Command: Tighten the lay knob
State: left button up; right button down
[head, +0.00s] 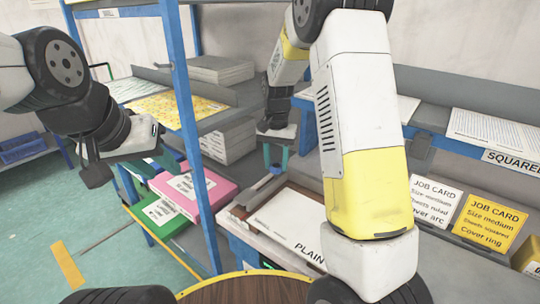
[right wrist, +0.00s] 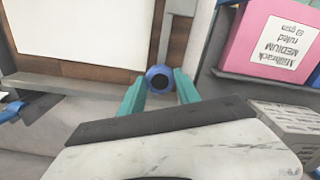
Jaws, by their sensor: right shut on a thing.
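The lay knob (right wrist: 159,78) is a small blue round knob with a dark centre, seen in the right wrist view at the corner of a wooden board beside a metal strip. My right gripper (right wrist: 160,88) has its teal fingers on either side of the knob, shut on it. In the head view my right gripper (head: 275,168) points down at the far left corner of the board (head: 238,212); the knob is hard to make out there. My left gripper (head: 143,166) hangs at the left, away from the board; its finger opening is unclear.
White paper marked PLAIN (head: 288,228) lies on the board. A blue shelf post (head: 183,130) stands between my arms. Pink (head: 197,190) and green (head: 165,213) packs lie on the left shelf. Job cards (head: 490,222) stand at right. A round wooden top (head: 250,290) is at the front.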

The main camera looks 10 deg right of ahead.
aim_at(276, 165)
jog(key=shift+m, duration=0.4)
jog(key=c, duration=0.9)
grip_release()
jog(key=shift+o, duration=0.2)
notch_tip(276, 165, up, 8)
jog(key=shift+f, duration=0.2)
jog(key=shift+r, duration=0.15)
